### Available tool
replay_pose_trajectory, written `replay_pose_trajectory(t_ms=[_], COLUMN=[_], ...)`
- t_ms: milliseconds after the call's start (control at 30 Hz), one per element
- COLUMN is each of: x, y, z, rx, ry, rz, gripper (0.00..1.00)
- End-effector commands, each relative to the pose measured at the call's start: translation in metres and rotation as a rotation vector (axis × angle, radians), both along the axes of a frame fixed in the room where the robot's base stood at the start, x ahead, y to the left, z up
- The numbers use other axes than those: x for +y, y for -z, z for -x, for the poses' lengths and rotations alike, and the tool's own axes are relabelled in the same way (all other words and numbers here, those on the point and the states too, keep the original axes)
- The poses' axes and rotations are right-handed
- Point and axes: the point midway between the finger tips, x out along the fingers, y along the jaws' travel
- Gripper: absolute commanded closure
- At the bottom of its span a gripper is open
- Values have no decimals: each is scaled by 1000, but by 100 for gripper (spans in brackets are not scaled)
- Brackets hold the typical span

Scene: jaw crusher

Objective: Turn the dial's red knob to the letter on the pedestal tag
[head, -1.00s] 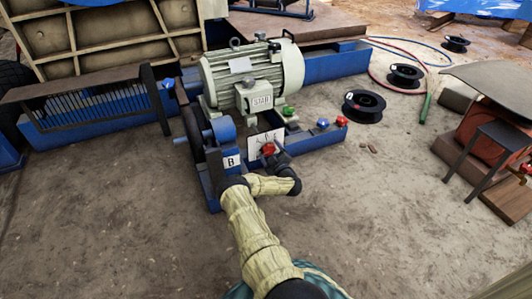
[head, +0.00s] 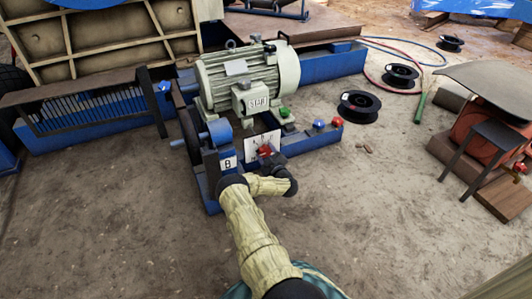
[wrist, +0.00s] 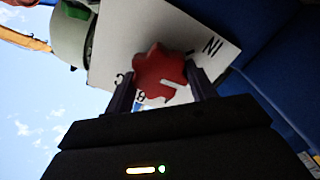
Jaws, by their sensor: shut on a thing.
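The dial is a white plate (head: 251,143) on the blue frame, with the red knob (head: 265,151) at its middle. In the wrist view the red knob (wrist: 160,74) sits between the two dark fingers of my gripper (wrist: 160,90), which is shut on it. Dark characters on the dial plate (wrist: 222,40) are partly covered by the knob and fingers. The pedestal tag (head: 227,163) is white with a black letter B, left of the dial. In the head view my arm reaches up to the knob and hides part of the dial.
A grey motor (head: 245,75) stands behind the dial. Black spools (head: 360,106) lie farther right. The ground in front is open.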

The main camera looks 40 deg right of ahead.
Motion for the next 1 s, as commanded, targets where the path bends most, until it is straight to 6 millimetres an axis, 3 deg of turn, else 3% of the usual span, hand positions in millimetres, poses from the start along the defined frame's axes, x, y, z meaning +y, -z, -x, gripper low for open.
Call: replay_pose_trajectory(t_ms=[367, 1000], x=[-1, -4], y=[-6, -4], z=[-1, -1], rx=[-63, -205], ry=[-2, -1], rz=[-255, -842], gripper=[68, 67])
